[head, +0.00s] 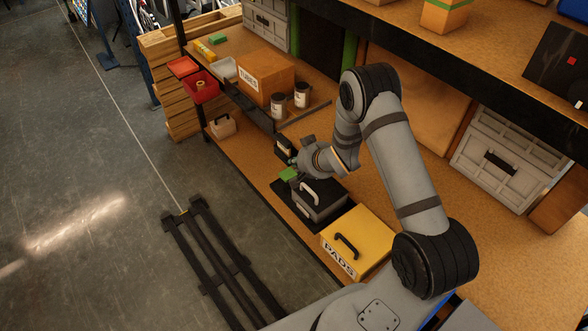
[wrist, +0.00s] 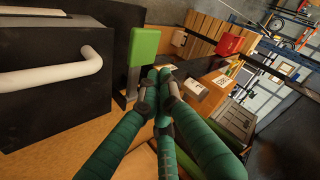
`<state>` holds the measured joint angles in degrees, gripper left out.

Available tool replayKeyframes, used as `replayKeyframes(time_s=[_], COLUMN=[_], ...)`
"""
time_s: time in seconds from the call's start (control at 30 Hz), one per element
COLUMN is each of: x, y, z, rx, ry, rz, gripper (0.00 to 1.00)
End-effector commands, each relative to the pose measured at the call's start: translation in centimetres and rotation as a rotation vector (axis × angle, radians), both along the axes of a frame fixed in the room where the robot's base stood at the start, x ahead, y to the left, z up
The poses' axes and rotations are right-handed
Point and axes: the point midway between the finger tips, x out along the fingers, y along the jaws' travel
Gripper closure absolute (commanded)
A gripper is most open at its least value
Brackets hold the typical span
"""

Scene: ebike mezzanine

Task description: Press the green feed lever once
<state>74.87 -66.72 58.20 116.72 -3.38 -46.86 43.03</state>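The green feed lever (wrist: 145,46) is a flat green paddle on a dark upright stem, beside a black box-shaped unit (wrist: 50,85) with a white handle (wrist: 55,76). In the head view, the green lever (head: 288,174) shows at the far-left end of the black unit (head: 322,207). The tips are just right of and below the green paddle in the wrist view. I cannot tell whether they touch it. In the head view my wrist partly hides this area.
A yellow PADS box (head: 357,240) stands close to the black unit. A cardboard box (head: 265,77) and two canisters (head: 301,95) sit on a raised shelf behind. A red bin (head: 203,86) is farther left.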

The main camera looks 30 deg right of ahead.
Motion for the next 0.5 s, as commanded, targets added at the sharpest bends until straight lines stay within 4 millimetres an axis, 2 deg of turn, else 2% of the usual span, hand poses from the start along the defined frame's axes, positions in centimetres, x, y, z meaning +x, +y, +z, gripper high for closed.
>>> replayKeyframes(time_s=[0.17, 0.5], x=[0.0, 0.1], y=[0.0, -0.3], z=[0.7, 4.1], rx=[0.000, 0.000], ry=[-0.001, -0.001], rz=[0.000, -0.001], gripper=[1.00, 1.00])
